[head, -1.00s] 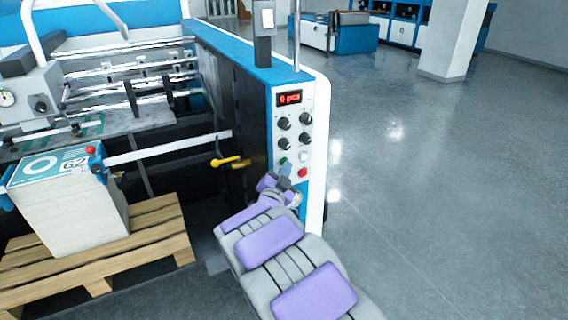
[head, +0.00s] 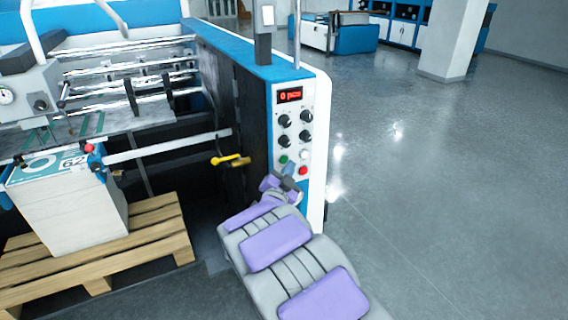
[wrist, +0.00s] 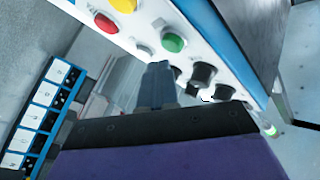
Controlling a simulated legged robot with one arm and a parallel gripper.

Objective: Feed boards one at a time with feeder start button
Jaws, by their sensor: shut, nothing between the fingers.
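The control panel (head: 290,130) stands at the end of the machine with a red display reading what looks like "0 pcs". The green button (head: 283,159) is at its lower left, with a white button (head: 304,155) beside it and a red button (head: 303,170) below. My gripper (head: 289,170) is shut and empty, just below the green button and apart from it. In the wrist view, the closed fingers (wrist: 157,85) point toward the panel, with the green button (wrist: 174,42) beyond their tips. The board stack (head: 75,210) sits at left, its top partly covered by the feeder.
The wooden pallet (head: 150,240) lies under the stack. A yellow handle (head: 231,160) sticks out left of the panel. Several black knobs (head: 284,121) sit above the buttons. The floor (head: 440,200) to the right is clear.

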